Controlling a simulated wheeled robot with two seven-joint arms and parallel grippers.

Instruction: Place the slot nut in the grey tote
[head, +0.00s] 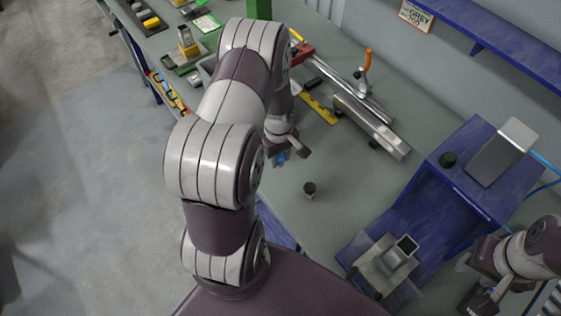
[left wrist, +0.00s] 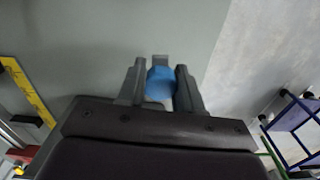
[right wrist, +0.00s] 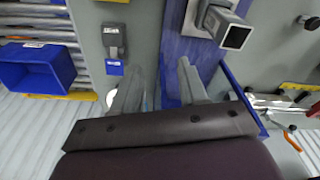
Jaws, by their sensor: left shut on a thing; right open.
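My left gripper (head: 281,153) is over the green-grey table and shut on a small blue piece (left wrist: 160,83). The piece sits between the two fingertips, with a small grey part just beyond it in the left wrist view. Its shape is partly hidden by the fingers, and I cannot tell for sure that it is the slot nut. My right gripper (right wrist: 158,85) is open and empty; in the head view it is at the lower right edge.
Metal rails (head: 365,115) and a yellow strip (head: 319,107) lie behind. A blue stand (head: 447,185) and a fixture with a square tube (head: 397,254) are at right. A blue bin (right wrist: 36,70) shows in the right wrist view.

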